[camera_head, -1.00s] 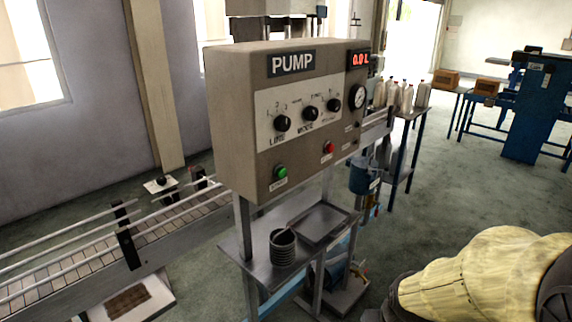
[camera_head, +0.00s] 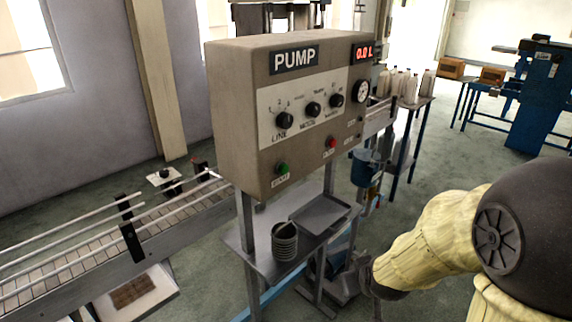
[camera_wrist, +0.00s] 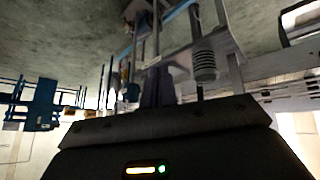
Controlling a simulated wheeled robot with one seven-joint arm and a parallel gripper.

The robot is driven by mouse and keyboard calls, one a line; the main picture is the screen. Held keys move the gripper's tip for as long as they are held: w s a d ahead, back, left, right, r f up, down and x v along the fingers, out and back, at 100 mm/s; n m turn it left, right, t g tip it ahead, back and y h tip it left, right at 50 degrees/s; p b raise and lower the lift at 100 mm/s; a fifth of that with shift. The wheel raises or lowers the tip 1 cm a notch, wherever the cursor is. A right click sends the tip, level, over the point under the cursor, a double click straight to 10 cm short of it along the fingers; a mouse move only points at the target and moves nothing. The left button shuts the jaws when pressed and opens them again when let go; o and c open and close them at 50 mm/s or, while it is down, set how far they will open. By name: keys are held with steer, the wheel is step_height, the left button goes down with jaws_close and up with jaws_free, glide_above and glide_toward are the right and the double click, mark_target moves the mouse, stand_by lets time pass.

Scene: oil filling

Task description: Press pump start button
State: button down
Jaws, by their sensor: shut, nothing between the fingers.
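The pump control box (camera_head: 235,120) stands on posts in the middle of the head view. Its green start button (camera_head: 283,168) is at the lower left of the front face, above a small label. A red button (camera_head: 332,143) is farther right. My gripper (camera_wrist: 157,78) shows in the wrist view as dark fingers held together, with nothing between them. In the head view my arm comes in from the right and its end is low, right of the stand and well below the buttons, apart from the green button. The buttons cannot be made out in the wrist view.
A shelf under the box holds a ribbed grey cup (camera_head: 285,243) and a shallow tray (camera_head: 320,214). A conveyor (camera_head: 85,257) runs along the left. Bottles (camera_head: 410,86) stand on a table behind. Open floor lies to the right. The display (camera_head: 362,52) reads 0.0 L.

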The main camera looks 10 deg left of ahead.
mark_target(284, 169)
steer(key=w+a+r+n+t+p, duration=0.3)
steer(key=w+a+r+t, duration=0.1)
steer(key=w+r+t, duration=0.1)
steer(key=w+a+r+n+t+y+p, duration=0.1)
steer(key=w+a+r+n+t+p, duration=0.2)
steer(key=r, duration=0.6)
steer(key=shift+w+a+r+n+t+p, duration=0.35)
steer(key=shift+w+a+n+t, duration=0.25)
steer(key=shift+w+a+t, duration=1.05)
steer(key=shift+w+d, duration=0.35)
steer(key=shift+w, duration=0.15)
steer(key=w+a+p, duration=0.1)
steer(key=w+a, duration=0.4)
steer(key=a, duration=0.2)
steer(key=shift+w+p, duration=0.3)
steer(key=shift+w+a+b, duration=0.25)
steer(key=shift+b, duration=0.05)
